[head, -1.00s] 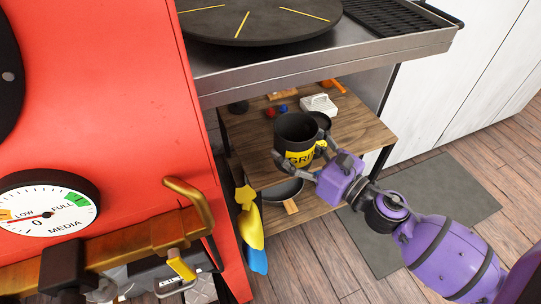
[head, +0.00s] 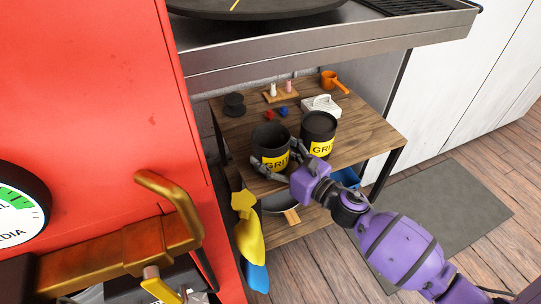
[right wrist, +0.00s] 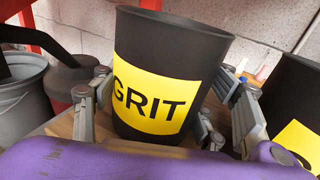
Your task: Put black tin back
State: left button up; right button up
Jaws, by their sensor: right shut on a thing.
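A black tin with a yellow GRIT label (head: 269,140) is at the front left of the wooden shelf top. My right gripper (head: 280,161) is shut on it, with fingers on both sides. The tin is upright in the head view; whether it rests on the wood or hangs just above is hard to tell. In the right wrist view the tin (right wrist: 165,70) fills the middle between the fingers. A second black GRIT tin (head: 318,128) stands just right of it, and its edge shows in the right wrist view (right wrist: 292,95). My left gripper is not in view.
The wooden shelf (head: 375,135) also holds a white box (head: 321,106), an orange scoop (head: 334,80), a dark spool (head: 234,105) and small red and blue pieces. A metal bench (head: 300,55) overhangs behind. A red cabinet (head: 90,90) stands left. A pan (head: 280,202) lies below.

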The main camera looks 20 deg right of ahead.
jog(key=shift+r, duration=0.15)
jog(key=shift+f, duration=0.25)
jog(key=o, duration=2.1)
jog(key=shift+r, duration=0.25)
jog(key=p+v, duration=0.1)
jog(key=v, duration=1.1)
